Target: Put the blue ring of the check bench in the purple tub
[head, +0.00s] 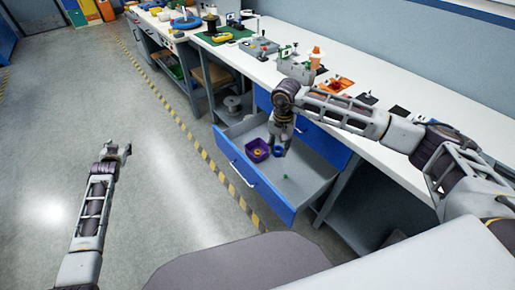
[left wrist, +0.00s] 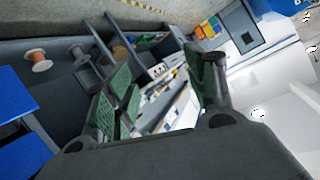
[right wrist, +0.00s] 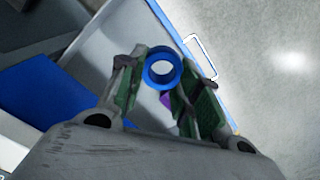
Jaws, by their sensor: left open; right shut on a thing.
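The blue ring (head: 278,151) is held between the fingertips of my right gripper (head: 281,138), over the open drawer. In the right wrist view the blue ring (right wrist: 160,82) sits at the tips of the right fingers (right wrist: 160,72). The purple tub (head: 257,150) stands in the drawer, just left of the ring, with something yellow inside. In the right wrist view only a sliver of the purple tub (right wrist: 166,99) shows behind the fingers. My left gripper (head: 121,149) is open and empty above the floor, far from the bench; its fingers (left wrist: 165,90) are apart in the left wrist view.
The open drawer (head: 246,178) has a blue front and grey inside, with a small green piece (head: 285,178) on its floor. The white bench top (head: 390,140) above it carries several small parts and fixtures. A wire spool (head: 233,104) sits on a lower shelf to the left.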

